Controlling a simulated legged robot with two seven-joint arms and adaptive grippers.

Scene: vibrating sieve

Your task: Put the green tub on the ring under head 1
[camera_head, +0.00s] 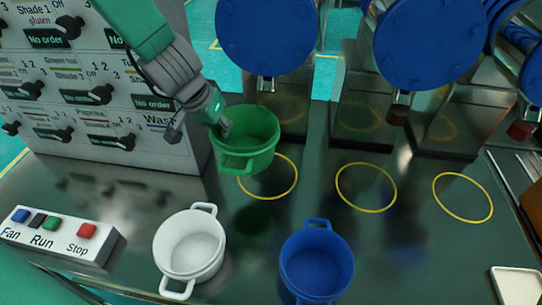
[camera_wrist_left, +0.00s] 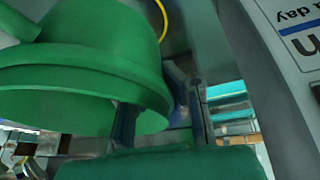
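The green tub (camera_head: 245,150) is in the air above the table, its base near the left side of the first yellow ring (camera_head: 270,198). My left gripper (camera_head: 223,124) is at the tub's left rim and looks shut on its wall. In the left wrist view the tub (camera_wrist_left: 85,55) fills the upper left, with the rim between the dark fingers (camera_wrist_left: 162,112). The ring lies on the table below the leftmost blue head (camera_head: 266,35), and the tub hides part of it. My right gripper is not in view.
A white tub (camera_head: 188,244) and a blue tub (camera_head: 316,264) stand at the front. Two more yellow rings (camera_head: 366,211) (camera_head: 463,221) to the right are empty. A switch panel (camera_head: 100,100) stands at the left, behind a button box (camera_head: 60,237). A pale tray (camera_head: 516,285) is at the right.

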